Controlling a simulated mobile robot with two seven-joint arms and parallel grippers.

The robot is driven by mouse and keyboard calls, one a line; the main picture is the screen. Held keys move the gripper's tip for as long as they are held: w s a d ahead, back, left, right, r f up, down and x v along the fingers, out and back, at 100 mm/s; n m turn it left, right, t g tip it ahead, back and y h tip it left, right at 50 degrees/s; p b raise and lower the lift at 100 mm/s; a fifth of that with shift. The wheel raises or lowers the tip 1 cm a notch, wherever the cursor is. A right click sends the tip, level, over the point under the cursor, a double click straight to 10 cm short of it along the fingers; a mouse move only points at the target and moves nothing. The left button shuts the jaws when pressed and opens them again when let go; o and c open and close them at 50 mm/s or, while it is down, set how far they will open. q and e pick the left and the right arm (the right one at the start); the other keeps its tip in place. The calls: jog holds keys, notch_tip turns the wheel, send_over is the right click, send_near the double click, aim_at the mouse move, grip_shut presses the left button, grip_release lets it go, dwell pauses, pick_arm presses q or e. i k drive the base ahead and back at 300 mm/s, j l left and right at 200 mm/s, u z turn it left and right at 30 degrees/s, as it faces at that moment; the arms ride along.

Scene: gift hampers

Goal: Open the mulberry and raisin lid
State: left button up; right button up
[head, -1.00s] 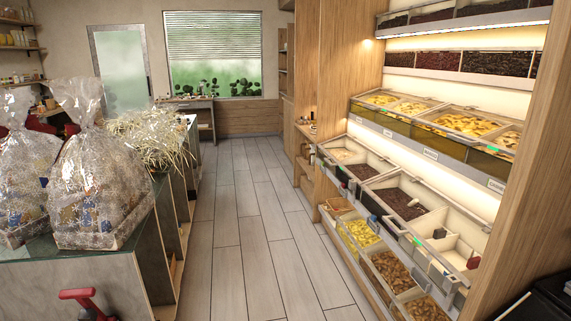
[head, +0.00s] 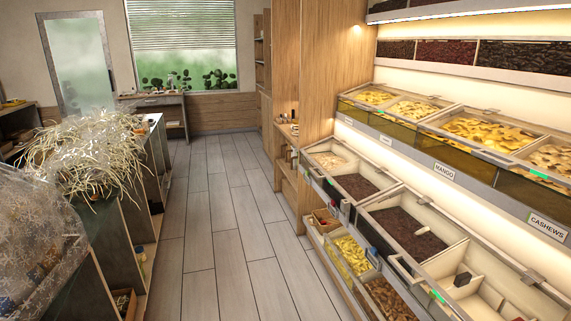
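The middle shelf row on the right holds a small bin of dark dried fruit (head: 357,186) and a larger bin of dark dried fruit (head: 408,234). Either may be mulberries or raisins; I cannot read a label for them. Both bins sit in a pale frame with a handle-like front rail (head: 408,268). Whether clear lids cover them is too unclear to tell. Neither of my grippers shows in the head view.
Upper bins carry labels MANGO (head: 444,172) and CASHEWS (head: 548,228). A nearly empty divided bin (head: 478,298) is at lower right, and yellow pieces (head: 352,254) fill a lower bin. The grey plank floor (head: 222,215) is clear. Wrapped hampers (head: 40,235) and straw (head: 88,160) flank it on the left.

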aim_at(331, 181)
jog(key=i+z, duration=0.15)
jog(key=i, duration=0.6)
jog(key=i+j+z, duration=0.1)
jog(key=i, duration=0.6)
jog(key=j, duration=0.1)
